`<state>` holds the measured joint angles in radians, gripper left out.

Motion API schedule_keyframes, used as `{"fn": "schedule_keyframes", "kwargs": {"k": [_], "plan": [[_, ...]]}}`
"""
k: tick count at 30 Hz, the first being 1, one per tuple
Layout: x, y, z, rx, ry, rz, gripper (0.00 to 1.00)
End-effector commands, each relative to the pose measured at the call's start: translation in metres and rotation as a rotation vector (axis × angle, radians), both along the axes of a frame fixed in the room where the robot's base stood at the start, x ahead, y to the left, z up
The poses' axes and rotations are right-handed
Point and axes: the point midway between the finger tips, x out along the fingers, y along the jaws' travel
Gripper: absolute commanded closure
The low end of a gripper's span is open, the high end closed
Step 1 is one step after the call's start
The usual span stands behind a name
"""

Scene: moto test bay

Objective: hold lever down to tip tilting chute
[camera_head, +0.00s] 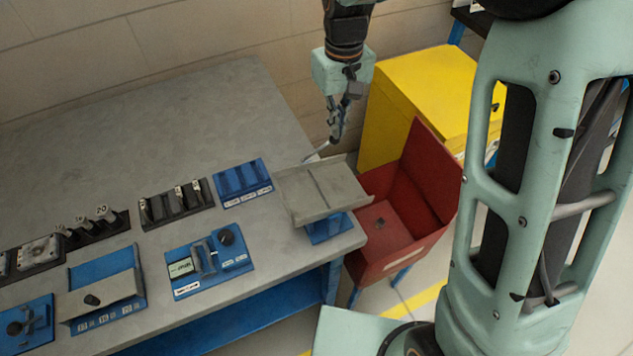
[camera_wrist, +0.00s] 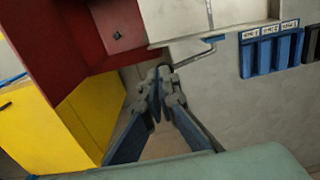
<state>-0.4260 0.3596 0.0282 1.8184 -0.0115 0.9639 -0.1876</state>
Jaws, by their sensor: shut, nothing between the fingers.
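The tilting chute is a grey metal tray (camera_head: 322,192) on a blue base (camera_head: 328,229) at the table's right end. In the wrist view its tray (camera_wrist: 178,18) is at the top. Its lever is a thin bent grey rod (camera_head: 318,154) at the tray's far side; it also shows in the wrist view (camera_wrist: 198,55). My gripper (camera_head: 335,138) is shut and empty above the lever, pointing down. In the wrist view my fingertips (camera_wrist: 162,76) appear right by the lever's end; I cannot tell whether they touch it.
A red bin (camera_head: 415,245) with a small dark part (camera_head: 380,222) inside stands right of the chute. A yellow cabinet (camera_head: 400,85) is behind it. Blue and black holders (camera_head: 242,183) line the table (camera_head: 200,110), whose back half is clear.

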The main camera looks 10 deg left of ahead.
Motion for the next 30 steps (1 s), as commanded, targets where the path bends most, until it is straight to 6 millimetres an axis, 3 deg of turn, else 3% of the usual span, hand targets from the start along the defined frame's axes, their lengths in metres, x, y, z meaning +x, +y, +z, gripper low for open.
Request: {"fn": "schedule_keyframes", "kwargs": {"k": [18,30], "plan": [[0.001,0.000,0.053,0.000,-0.001,-0.001,1.00],[0.000,0.000,0.055,-0.001,-0.001,0.000,1.00]]}}
